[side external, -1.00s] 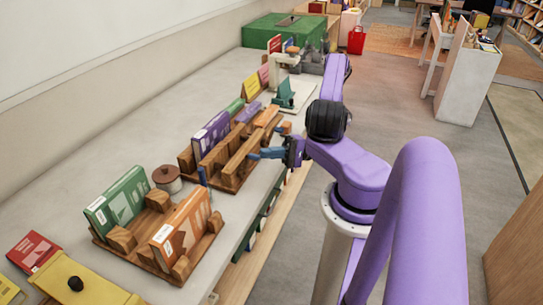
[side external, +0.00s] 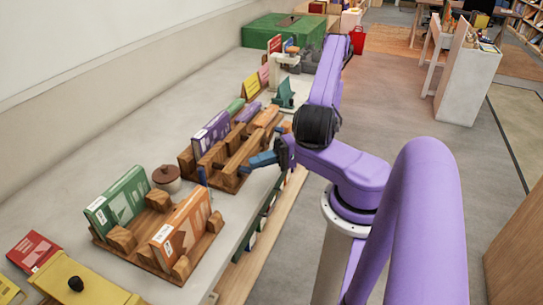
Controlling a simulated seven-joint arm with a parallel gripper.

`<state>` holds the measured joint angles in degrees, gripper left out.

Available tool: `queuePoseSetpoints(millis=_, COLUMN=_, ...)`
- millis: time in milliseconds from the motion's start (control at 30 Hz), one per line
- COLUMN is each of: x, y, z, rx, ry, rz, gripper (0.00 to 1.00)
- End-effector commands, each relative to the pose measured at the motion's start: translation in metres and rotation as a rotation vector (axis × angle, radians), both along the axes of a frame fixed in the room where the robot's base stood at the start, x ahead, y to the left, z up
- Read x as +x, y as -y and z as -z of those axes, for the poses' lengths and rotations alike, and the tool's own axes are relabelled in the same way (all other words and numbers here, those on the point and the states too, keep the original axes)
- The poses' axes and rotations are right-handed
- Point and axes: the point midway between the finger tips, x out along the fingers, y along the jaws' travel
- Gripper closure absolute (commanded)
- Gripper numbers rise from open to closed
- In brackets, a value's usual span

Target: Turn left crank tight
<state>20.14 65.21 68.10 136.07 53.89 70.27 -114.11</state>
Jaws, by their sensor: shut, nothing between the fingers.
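A wooden press (side external: 222,181) with long parallel bars stands near the bench's front edge, with a purple book (side external: 211,134) at its back. A thin upright blue handle (side external: 203,177) shows at the press's near left end; I take it for the left crank, though it is small. Another small knob (side external: 286,127) shows at its far right end. My gripper (side external: 252,163) has its blue fingers shut and empty, at the front side of the press, right of the blue handle and apart from it. Whether the fingertips touch the front bar I cannot tell.
A second wooden stand (side external: 186,270) holds a green book (side external: 117,202) and an orange book (side external: 181,229). A brown lidded pot (side external: 166,178) stands between the stands. A yellow box (side external: 82,282) is at the near end. The bench strip along the wall is clear.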

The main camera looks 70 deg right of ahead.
Motion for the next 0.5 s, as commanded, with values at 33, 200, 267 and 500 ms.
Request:
queuePoseSetpoints(millis=33, x=0.000, y=-0.004, z=0.001, rx=0.001, ry=-0.001, rz=0.000, gripper=1.00)
queuePoseSetpoints(millis=200, x=0.000, y=-0.014, z=0.004, rx=0.001, ry=-0.001, rz=0.001, gripper=1.00)
queuePoseSetpoints(millis=267, x=0.000, y=-0.016, z=0.005, rx=0.000, ry=-0.001, rz=0.001, gripper=1.00)
queuePoseSetpoints(millis=500, x=0.000, y=-0.018, z=0.006, rx=-0.002, ry=-0.002, rz=0.001, gripper=1.00)
